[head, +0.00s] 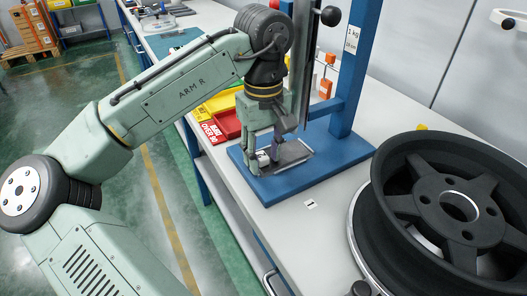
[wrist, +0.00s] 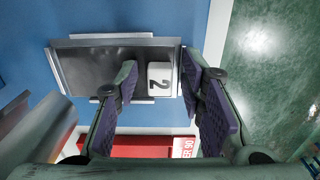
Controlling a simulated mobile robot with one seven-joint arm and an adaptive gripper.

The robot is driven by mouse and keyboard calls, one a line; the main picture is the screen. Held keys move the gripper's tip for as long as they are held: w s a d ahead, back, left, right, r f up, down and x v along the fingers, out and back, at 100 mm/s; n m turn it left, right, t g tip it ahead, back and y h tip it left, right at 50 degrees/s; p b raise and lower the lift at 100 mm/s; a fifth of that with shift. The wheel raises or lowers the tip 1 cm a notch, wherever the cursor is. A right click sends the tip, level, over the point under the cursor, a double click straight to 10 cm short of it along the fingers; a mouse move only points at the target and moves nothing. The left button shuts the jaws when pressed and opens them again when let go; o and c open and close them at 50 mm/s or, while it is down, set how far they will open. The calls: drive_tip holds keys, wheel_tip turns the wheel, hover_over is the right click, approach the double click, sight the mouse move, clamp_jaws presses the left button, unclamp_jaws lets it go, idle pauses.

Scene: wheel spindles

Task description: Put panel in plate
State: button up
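A grey metal plate (wrist: 88,68) with thin raised strips along its edges lies on a blue base (wrist: 190,20). In the head view the plate (head: 297,153) is partly hidden by my gripper. A small white tile marked 2 (wrist: 160,80), the likeliest panel, is at the right end of the plate. It looks flat and inside the edge strips; whether it is fully seated I cannot tell. My gripper (wrist: 158,82) is open, with its purple-padded fingers on either side of the tile and visible gaps to it. The gripper (head: 270,150) points down over the base in the head view.
The blue stand's post (head: 349,70) rises behind the base, near a vertical bar with a black knob (head: 331,16). Red and yellow trays (head: 226,122) lie left of the base.

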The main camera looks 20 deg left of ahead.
drive_tip(key=shift+r, duration=0.15)
wheel_tip(320, 180, up, 12)
idle(0.7)
drive_tip(key=shift+d, duration=0.1)
